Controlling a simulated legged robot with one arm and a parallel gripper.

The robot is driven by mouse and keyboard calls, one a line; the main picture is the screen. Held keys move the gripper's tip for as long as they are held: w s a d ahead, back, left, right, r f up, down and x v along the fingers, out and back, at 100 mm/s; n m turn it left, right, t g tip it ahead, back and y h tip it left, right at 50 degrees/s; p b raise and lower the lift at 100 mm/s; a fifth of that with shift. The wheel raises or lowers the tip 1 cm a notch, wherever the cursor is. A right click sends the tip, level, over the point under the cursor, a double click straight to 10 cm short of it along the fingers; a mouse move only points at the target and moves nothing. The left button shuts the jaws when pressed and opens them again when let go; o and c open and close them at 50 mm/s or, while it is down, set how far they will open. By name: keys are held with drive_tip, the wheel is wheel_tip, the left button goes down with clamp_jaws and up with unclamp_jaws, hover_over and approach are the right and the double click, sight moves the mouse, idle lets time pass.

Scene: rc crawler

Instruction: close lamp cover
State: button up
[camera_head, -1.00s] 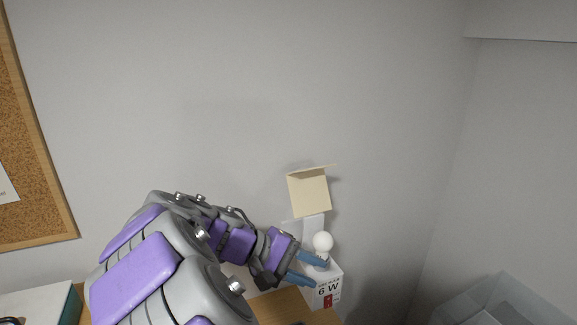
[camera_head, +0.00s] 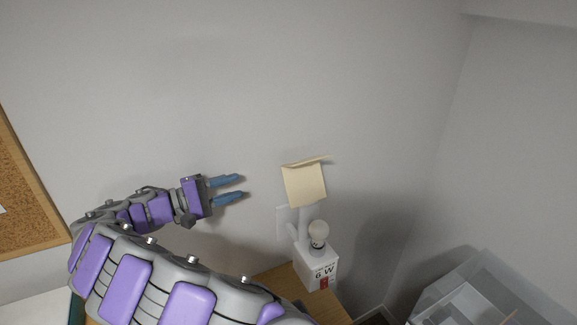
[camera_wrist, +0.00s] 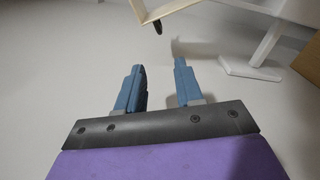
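The lamp cover (camera_head: 304,184) is a cream, box-like shade tilted open above a white lamp box (camera_head: 318,264) marked "6 W". A round white bulb (camera_head: 319,232) stands uncovered on top of the box. My gripper (camera_head: 243,188) is to the left of the cover, at about its height, with fingers pointing right and a gap between them. In the wrist view, my gripper (camera_wrist: 160,80) is open and empty. Pale, thin-edged parts show beyond its fingertips at the top of that view; I cannot tell for certain which parts they are.
The lamp stands on a wooden surface (camera_head: 276,279) near the wall, with a white wall plate (camera_head: 283,222) behind it. A clear plastic bin (camera_head: 480,295) is at the lower right. A cork board (camera_head: 30,190) hangs at the left. The wall area above is clear.

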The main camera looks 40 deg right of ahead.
sight(292, 171)
drive_tip(key=p+x, duration=0.2)
drive_tip(key=x, duration=1.5)
drive_tip(key=shift+s+d, duration=0.1)
drive_tip(key=shift+d, duration=0.1)
drive_tip(key=shift+c, duration=0.4)
clamp_jaws()
drive_tip(key=shift+f, duration=0.1)
drive_tip(key=shift+f, duration=0.1)
